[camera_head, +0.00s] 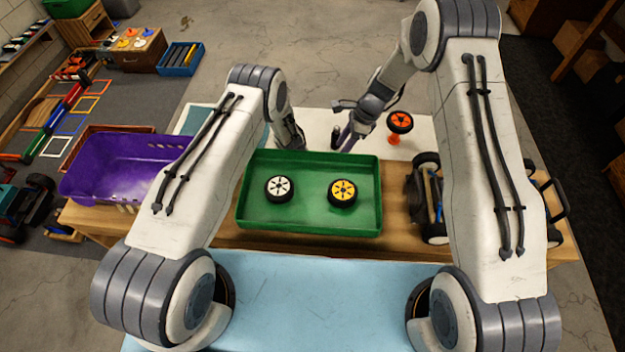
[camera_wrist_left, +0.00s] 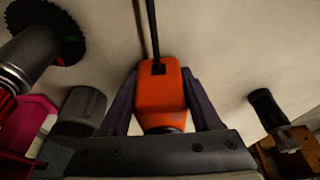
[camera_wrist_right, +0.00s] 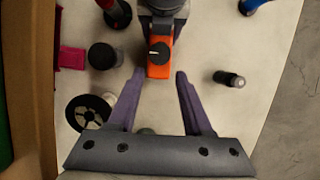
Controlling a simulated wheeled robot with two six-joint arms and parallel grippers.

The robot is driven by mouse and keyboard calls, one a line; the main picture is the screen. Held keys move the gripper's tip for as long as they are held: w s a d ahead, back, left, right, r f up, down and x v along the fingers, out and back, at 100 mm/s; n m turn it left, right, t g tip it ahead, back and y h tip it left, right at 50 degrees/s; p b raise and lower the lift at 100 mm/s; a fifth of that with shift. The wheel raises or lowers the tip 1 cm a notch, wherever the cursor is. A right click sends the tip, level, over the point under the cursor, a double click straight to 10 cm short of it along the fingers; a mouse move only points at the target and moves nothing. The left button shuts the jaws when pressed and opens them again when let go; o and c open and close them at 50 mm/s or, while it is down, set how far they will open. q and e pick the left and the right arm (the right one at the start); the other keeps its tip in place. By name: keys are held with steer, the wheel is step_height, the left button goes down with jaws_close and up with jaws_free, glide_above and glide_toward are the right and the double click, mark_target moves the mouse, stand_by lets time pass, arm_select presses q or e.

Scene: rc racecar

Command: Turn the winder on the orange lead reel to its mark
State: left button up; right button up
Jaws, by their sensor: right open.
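The orange lead reel (camera_wrist_left: 162,98) is between my left gripper's fingers (camera_wrist_left: 160,80), which press on both its sides. A black lead runs from a dark hole in its top. In the right wrist view the orange reel (camera_wrist_right: 159,70) carries a round black winder (camera_wrist_right: 159,51) with a pale line on it. My right gripper (camera_wrist_right: 160,76) is open, its fingers on either side of the reel's near end with gaps. In the head view my right gripper (camera_head: 350,125) is over the white work surface; the reel cannot be made out there. The mark cannot be made out.
A green tray (camera_head: 310,226) holds a white-hubbed wheel (camera_head: 279,188) and a yellow-hubbed wheel (camera_head: 343,192). An orange-hubbed wheel (camera_head: 400,122) stands on an orange stand. A purple crate (camera_head: 110,168) is at left. Dark cylinders, one here (camera_wrist_right: 229,79), stand around the reel.

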arm_select(q)
steer(key=c, duration=0.5)
steer(key=shift+c, duration=1.2)
arm_select(e)
steer(key=shift+o, duration=0.9)
steer(key=o, duration=0.3)
steer(key=a+r+m+h, duration=0.1)
steer(key=a+m+h, duration=0.1)
steer(key=m, duration=1.5)
steer(key=a+r+m+h, duration=0.2)
steer(key=m, duration=1.4)
steer(key=shift+t, duration=0.3)
steer(key=f, duration=1.2)
steer(key=shift+s, duration=0.3)
